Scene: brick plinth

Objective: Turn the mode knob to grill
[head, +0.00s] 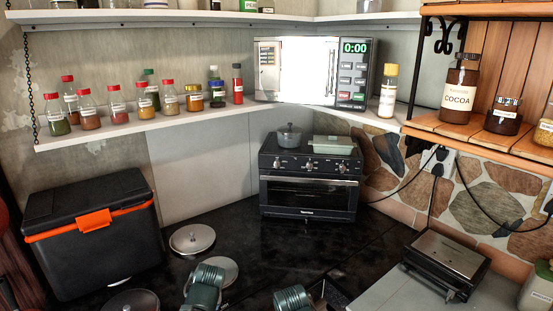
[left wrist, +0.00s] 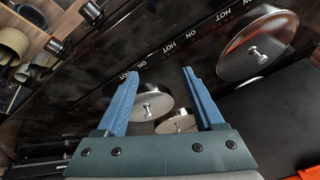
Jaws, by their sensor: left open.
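The black countertop oven (head: 309,187) stands in the back corner of the dark counter in the head view. A row of three round knobs runs across its upper front: a left knob (head: 278,163), a middle knob (head: 308,166) and a right knob (head: 342,167). Their labels and pointer positions are too small to read, so I cannot tell which is the mode knob. My left gripper (left wrist: 160,74) is open in the left wrist view, with nothing between its blue fingers. It is well away from the oven, over the dark cooktop. My right gripper's fingers do not show.
Metal lids (head: 192,238) lie on the cooktop in front of the oven's left. A black cooler (head: 95,240) stands left and a black grill appliance (head: 440,262) right. A grey pot (head: 289,137) and pale green dish (head: 332,145) sit on the oven. A shelf overhangs behind.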

